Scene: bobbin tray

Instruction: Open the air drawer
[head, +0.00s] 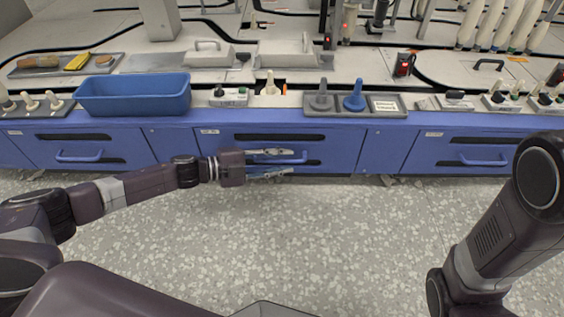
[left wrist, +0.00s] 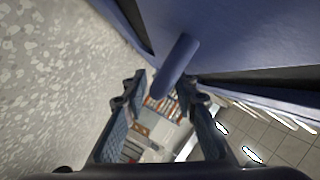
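Blue drawers line the front of the workbench, and all that show look shut. The middle drawer (head: 345,150) has a blue bar handle (head: 299,158) below a dark slot. My left gripper (head: 291,162) is at this handle, open, with one finger above the bar and one below. In the left wrist view the handle (left wrist: 176,66) reaches in between the two spread fingertips (left wrist: 158,90); I cannot tell whether they touch it. The drawer labels are too small to read, so I cannot tell which is the air drawer. My right gripper is out of view.
A left drawer (head: 110,147) and a right drawer (head: 455,145) have similar handles. On the bench edge stand a blue bin (head: 134,95) and a grey tray (head: 330,112) with a grey and a blue cone-shaped piece. The speckled floor in front is clear.

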